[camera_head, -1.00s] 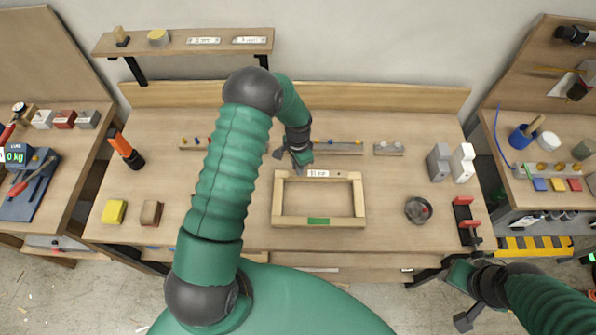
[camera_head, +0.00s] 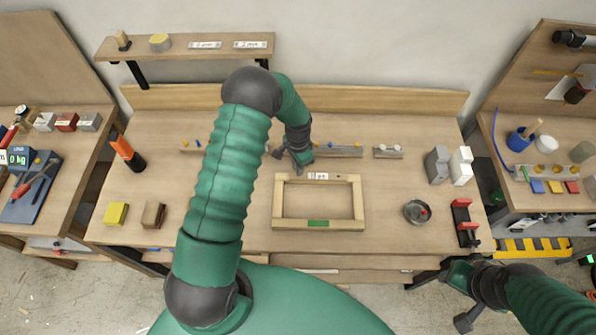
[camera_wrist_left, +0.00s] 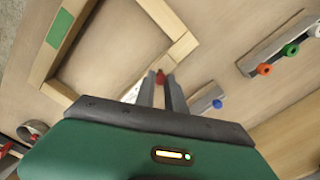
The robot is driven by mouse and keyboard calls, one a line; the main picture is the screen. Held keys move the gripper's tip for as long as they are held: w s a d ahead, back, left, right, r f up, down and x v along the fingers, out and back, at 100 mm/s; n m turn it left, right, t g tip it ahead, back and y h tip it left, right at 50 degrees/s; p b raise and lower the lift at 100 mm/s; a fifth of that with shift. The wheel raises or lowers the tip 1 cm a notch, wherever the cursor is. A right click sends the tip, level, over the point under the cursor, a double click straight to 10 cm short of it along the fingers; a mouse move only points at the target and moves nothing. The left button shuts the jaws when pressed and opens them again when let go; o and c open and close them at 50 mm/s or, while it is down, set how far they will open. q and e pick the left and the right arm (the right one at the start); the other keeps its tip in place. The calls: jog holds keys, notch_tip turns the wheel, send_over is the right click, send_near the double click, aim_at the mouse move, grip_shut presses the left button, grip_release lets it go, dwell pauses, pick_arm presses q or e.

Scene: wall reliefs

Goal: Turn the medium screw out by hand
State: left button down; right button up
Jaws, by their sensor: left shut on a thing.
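My left gripper (camera_head: 300,160) is over the table just behind the wooden frame (camera_head: 318,224), near its back edge. In the left wrist view my gripper's two fingers (camera_wrist_left: 160,90) are shut on a small red screw (camera_wrist_left: 160,77). The screw's lower part is hidden, and I cannot tell its size. The frame's corner (camera_wrist_left: 184,46) shows close beyond the fingertips. My right gripper (camera_head: 462,300) is low at the right, away from the frame, and I cannot tell whether it is open.
A strip with coloured knobs (camera_head: 345,150) lies behind the frame, and a grey-knobbed strip (camera_head: 388,152) to its right. A round dish (camera_head: 417,212) and a red clamp (camera_head: 464,222) are at the right. Yellow (camera_head: 116,213) and brown (camera_head: 153,215) blocks lie at the left.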

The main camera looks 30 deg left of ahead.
pick_arm(q)
jog(key=shift+r+p, duration=0.85)
jog(key=shift+r, duration=0.45)
jog(key=shift+r+p, duration=0.75)
jog(key=shift+r, duration=0.3)
